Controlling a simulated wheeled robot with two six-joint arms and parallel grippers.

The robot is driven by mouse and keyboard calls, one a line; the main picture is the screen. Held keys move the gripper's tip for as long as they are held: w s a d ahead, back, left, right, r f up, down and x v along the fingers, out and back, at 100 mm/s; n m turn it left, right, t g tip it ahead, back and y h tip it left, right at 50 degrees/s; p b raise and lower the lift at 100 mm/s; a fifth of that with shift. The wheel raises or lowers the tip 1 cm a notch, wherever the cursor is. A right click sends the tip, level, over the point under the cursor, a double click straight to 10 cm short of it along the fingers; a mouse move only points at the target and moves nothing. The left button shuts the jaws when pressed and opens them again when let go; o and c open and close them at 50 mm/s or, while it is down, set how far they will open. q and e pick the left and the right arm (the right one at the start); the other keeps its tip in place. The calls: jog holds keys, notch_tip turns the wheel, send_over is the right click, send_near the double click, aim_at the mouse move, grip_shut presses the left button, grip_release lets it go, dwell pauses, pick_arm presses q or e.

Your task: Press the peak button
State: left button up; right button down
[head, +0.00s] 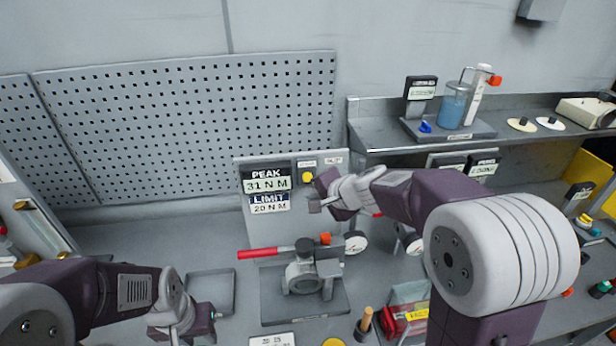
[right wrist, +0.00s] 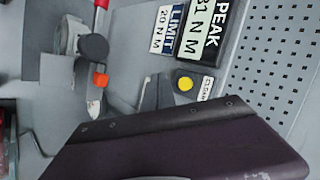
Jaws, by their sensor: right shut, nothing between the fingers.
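The upright grey panel (head: 243,205) carries a display reading PEAK 31 N M (head: 266,180) above LIMIT 20 N M. A round yellow button (head: 307,177) sits right of the PEAK display, under a small white label. The yellow button also shows in the right wrist view (right wrist: 185,84), uncovered, beside a label too small to read surely. My right gripper (head: 318,203) is shut and empty, in front of the panel, just below and right of the button in the head view. Contact is not visible. My left gripper (head: 214,316) is low at the left, its fingers too small to judge.
Below the panel, a fixture (head: 303,278) stands on a dark base with a red-handled wrench (head: 268,253) and a round dial (head: 356,243). An empty grey tray (head: 211,274) lies left of it. A shelf (head: 390,141) with a blue-liquid beaker (head: 454,106) is at the back right.

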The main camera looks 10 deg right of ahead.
aim_at(307, 177)
jog(key=w+p, duration=0.1)
jog(key=w, duration=0.3)
jog(key=shift+w, duration=0.3)
jog(key=shift+w+f, duration=0.1)
dwell(0.5)
dwell(1.2)
jog(key=shift+w, duration=0.4)
